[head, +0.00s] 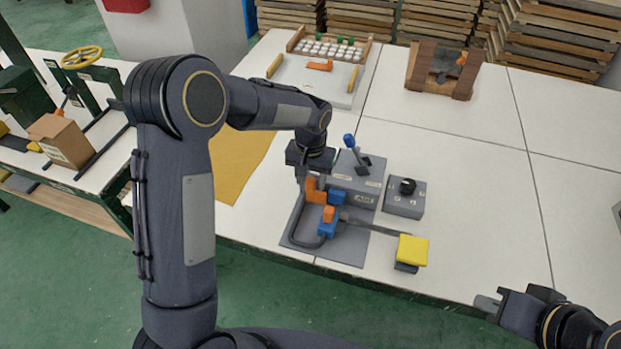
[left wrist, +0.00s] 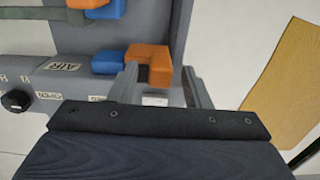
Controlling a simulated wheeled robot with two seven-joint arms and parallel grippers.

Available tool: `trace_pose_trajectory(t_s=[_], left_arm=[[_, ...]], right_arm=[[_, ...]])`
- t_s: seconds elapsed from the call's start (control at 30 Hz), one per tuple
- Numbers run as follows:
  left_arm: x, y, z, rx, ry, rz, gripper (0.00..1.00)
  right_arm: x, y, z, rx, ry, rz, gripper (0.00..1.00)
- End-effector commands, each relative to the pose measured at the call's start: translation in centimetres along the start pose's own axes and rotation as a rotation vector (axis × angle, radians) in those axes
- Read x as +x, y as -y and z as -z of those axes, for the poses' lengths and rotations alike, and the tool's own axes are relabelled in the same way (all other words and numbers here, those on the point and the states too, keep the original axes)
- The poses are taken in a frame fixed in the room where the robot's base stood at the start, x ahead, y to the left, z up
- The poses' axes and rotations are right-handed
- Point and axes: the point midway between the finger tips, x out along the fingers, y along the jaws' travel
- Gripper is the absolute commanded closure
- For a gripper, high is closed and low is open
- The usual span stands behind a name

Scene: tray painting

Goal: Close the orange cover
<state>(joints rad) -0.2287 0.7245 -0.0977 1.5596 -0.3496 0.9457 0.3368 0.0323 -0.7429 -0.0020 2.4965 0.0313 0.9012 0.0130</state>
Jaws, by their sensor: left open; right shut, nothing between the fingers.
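The orange cover (head: 316,196) is an L-shaped piece beside a blue block (head: 337,197) on the grey fixture (head: 352,253). It also shows in the left wrist view (left wrist: 150,60), with the blue block to its left. My left gripper (head: 310,182) is open just above the cover. In the left wrist view its two fingers (left wrist: 160,72) point at the cover, one towards each side of it; I cannot tell whether they touch it. A second, smaller orange block (head: 328,213) sits on another blue block. My right gripper (head: 490,304) is shut and empty at the lower right.
A blue-knobbed lever (head: 349,141), a grey box with a black knob (head: 404,203) and a yellow pad (head: 413,249) stand close by. An orange-yellow cloth (head: 238,160) lies to the left. The white table (head: 470,180) is clear to the right.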

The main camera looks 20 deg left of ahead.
Motion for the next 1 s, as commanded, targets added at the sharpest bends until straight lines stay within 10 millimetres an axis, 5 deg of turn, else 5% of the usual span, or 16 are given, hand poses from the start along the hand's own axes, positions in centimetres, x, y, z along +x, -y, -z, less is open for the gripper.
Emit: trace_pose_trajectory(t_s=[0.37, 0.7, 1.0], left_arm=[[0.8, 0.0, 0.0, -0.001, 0.000, 0.000, 0.56], [0.8, 0.0, 0.0, -0.001, -0.001, -0.001, 1.00], [0.9, -1.1, 0.0, 0.002, -0.001, -0.001, 1.00]], right_arm=[[0.0, 0.0, 0.0, 0.000, 0.000, 0.000, 1.00], [0.0, 0.0, 0.0, 0.000, 0.000, 0.000, 1.00], [0.2, -0.1, -0.1, 0.000, 0.000, 0.000, 1.00]])
